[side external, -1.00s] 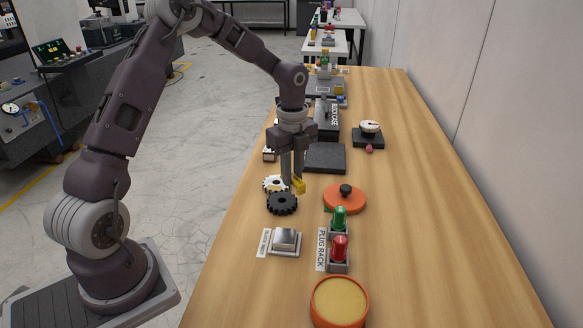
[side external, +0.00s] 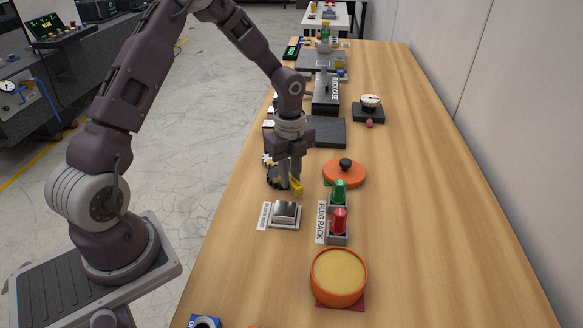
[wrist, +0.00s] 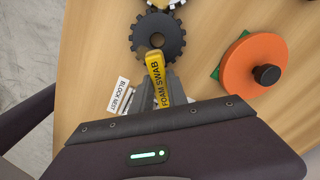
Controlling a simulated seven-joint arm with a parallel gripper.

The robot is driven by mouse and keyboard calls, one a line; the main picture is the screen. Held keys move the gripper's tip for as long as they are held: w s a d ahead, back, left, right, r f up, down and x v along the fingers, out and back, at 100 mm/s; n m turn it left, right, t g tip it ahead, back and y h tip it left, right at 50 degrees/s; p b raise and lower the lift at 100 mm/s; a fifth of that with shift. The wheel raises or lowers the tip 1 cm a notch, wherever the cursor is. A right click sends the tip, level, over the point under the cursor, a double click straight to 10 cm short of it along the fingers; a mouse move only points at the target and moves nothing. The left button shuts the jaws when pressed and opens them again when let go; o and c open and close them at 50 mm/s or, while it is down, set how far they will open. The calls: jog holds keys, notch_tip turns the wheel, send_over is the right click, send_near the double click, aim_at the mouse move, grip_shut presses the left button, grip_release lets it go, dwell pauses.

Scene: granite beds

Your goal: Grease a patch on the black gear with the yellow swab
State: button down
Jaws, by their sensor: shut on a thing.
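My gripper (side external: 290,184) is shut on the yellow swab (side external: 296,187), marked FOAM SWAB in the wrist view (wrist: 158,82). The black gear (wrist: 165,28) lies flat on the wooden table, toothed, with a hole in its middle. In the wrist view the swab's far end overlaps the gear's near rim; whether it touches cannot be told. In the side external view my fingers hide most of the gear (side external: 271,178). An orange pot (side external: 338,292) holds a pale yellow fill and stands open at the front.
A white gear (wrist: 170,3) sits just beyond the black one. An orange lid (side external: 344,174) with a black knob lies to the right. The block nest (side external: 284,214) and the plug rack (side external: 338,238) with green and red plugs stand nearer.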

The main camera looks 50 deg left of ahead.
jog(key=shift+w+a, duration=1.15)
jog(key=shift+w, duration=0.05)
jog(key=shift+w+a+r, duration=0.1)
jog(key=shift+w+a, duration=0.05)
jog(key=shift+a, duration=0.05)
notch_tip(320, 180, up, 8)
jog(key=shift+d, duration=0.1)
